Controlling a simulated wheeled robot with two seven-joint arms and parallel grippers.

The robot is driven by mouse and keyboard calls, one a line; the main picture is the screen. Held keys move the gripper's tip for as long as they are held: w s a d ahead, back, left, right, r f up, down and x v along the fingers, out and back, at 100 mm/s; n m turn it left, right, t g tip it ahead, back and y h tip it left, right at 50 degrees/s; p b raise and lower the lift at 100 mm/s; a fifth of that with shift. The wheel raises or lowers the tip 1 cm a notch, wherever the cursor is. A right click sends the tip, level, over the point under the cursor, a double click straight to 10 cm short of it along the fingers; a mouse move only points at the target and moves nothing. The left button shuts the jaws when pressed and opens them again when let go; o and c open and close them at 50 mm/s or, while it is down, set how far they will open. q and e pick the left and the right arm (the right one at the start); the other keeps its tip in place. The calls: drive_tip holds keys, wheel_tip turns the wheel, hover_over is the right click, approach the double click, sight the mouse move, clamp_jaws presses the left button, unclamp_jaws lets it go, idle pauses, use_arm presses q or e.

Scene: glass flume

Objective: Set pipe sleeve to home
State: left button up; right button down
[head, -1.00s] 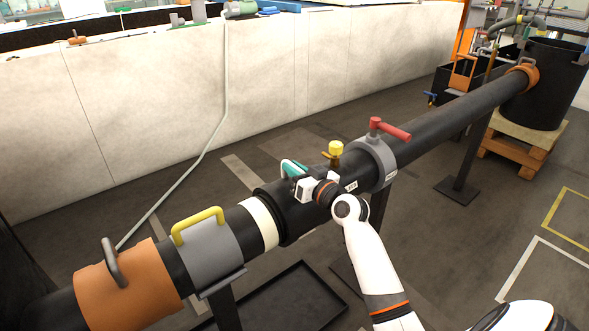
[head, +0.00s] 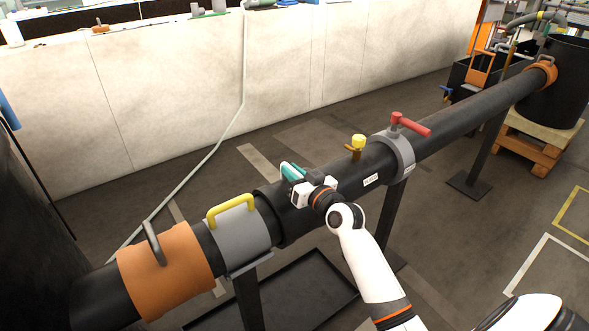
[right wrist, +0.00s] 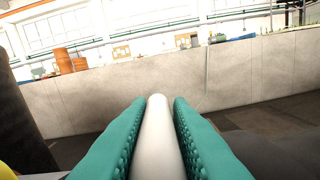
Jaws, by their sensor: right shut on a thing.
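The pipe sleeve (head: 297,220) is a wide black collar around the long black pipe (head: 457,118). Its left end is against or very close to the grey collar (head: 243,231) with the yellow handle (head: 230,204). My right gripper (head: 291,172) is at the top of the sleeve, its teal fingers shut. In the right wrist view the fingers close on both sides of a white bar handle (right wrist: 157,145). The handle is mostly hidden in the head view. My left gripper is not in view.
An orange sleeve with a dark handle (head: 168,270) sits further left. A yellow knob (head: 357,142) and a grey clamp with a red lever (head: 413,126) are to the right. A black tray (head: 305,290) lies below. A pale wall (head: 180,100) runs behind.

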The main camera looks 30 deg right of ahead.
drive_tip(key=shift+a+f, duration=0.1)
drive_tip(key=shift+a, duration=0.3)
drive_tip(key=shift+d, duration=0.1)
drive_tip(key=c, duration=1.7)
unclamp_jaws()
drive_tip(key=o, duration=0.3)
drive_tip(key=shift+a, duration=0.25)
drive_tip(key=shift+o, duration=0.2)
drive_tip(key=shift+d, duration=0.1)
drive_tip(key=shift+d, duration=0.1)
